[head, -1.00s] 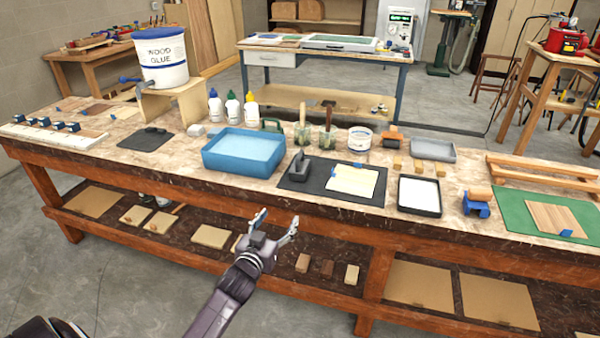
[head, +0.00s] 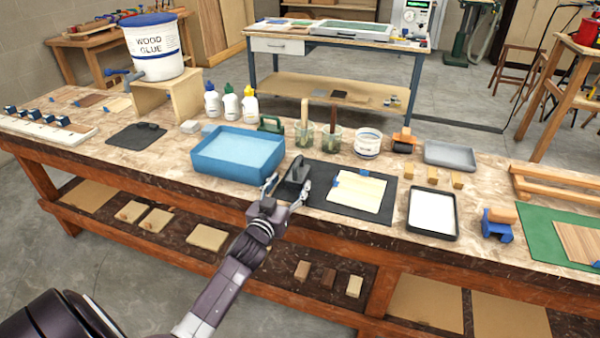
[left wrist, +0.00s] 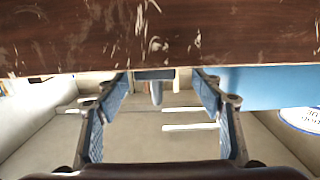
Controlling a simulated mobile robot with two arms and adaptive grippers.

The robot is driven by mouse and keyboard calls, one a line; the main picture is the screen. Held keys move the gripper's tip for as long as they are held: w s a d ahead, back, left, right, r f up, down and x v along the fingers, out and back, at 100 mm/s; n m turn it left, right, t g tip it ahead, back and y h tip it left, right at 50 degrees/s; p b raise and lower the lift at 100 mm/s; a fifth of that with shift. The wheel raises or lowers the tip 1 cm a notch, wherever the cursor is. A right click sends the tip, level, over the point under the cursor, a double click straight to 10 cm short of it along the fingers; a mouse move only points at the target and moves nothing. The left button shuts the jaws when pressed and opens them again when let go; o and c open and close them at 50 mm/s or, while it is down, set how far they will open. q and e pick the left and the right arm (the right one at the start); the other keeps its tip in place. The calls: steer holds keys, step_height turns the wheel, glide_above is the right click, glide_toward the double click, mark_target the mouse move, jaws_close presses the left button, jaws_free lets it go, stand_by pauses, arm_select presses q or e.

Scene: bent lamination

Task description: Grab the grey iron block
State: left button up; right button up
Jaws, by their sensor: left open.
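The grey iron block (head: 294,174), dark with a raised handle-like top, sits at the left end of a black mat (head: 320,201) on the workbench. My left gripper (head: 284,187) is open and empty at the bench's front edge. Its fingertips point at the block, just in front of it in the head view; I cannot tell whether they touch it. In the left wrist view both open fingers (left wrist: 163,85) show, with a small grey shape (left wrist: 156,88) between them, likely the block. My right gripper is not in view.
A blue tub (head: 238,168) stands close left of the block. A yellow sheet (head: 357,190) lies on the mat to the right, then a black tray (head: 433,213) with a white inside. Glass jars (head: 304,135) and glue bottles (head: 230,104) stand behind. The bench edge is under the gripper.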

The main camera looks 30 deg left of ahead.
mark_target(299, 172)
arm_select(q)
steer(key=shift+d+x, duration=0.15)
steer(key=shift+x, duration=1.4)
steer(key=shift+d+x, duration=0.1)
steer(key=shift+x, duration=1.45)
steer(key=shift+w+r, duration=0.1)
steer(key=shift+r, duration=0.05)
jaws_close()
steer(key=shift+w+r, duration=0.1)
steer(key=shift+r, duration=0.15)
